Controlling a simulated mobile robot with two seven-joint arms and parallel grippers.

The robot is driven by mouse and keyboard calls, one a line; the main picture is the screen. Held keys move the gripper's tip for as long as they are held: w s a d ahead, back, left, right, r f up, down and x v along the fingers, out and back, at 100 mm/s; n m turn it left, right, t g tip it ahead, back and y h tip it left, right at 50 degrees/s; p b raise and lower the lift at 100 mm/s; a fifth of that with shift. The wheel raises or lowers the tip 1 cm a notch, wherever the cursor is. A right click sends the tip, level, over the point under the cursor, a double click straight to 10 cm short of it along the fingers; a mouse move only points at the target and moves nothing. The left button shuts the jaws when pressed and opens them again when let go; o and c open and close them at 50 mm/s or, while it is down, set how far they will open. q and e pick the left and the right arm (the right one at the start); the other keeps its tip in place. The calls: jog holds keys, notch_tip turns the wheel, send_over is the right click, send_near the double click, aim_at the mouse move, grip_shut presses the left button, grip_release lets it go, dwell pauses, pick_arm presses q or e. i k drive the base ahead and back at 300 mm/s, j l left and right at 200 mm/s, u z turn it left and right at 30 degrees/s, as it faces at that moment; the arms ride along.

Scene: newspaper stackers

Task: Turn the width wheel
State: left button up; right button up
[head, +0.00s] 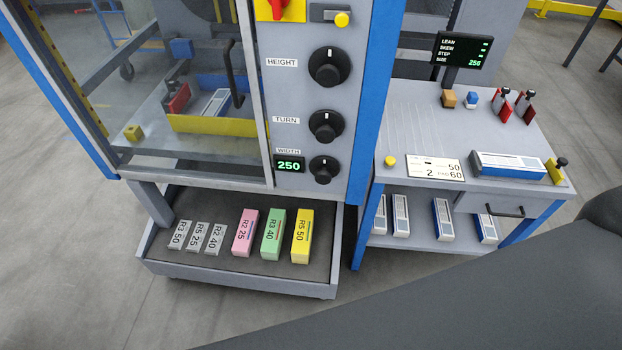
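The width wheel (323,169) is a round black knob with a white mark, low on the grey front panel in the head view. Nothing touches the width wheel. A large dark shape, which looks like part of my arm, crosses the lower right, apart from the panel. Neither of my grippers shows.
A tray (240,281) with grey, pink, green and yellow blocks juts out below the panel. A side table (440,120) on the right holds clamps, a card and a paper stack. A screen (463,51) there reads SIZE 256. Floor in front is clear.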

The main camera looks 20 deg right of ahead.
aim_at(324, 168)
jog(key=i+j+z, duration=0.1)
jog(key=j, duration=0.3)
jog(key=i+j+z, duration=0.15)
jog(key=j, duration=0.25)
jog(key=j+z, duration=0.1)
jog(key=j, duration=0.35)
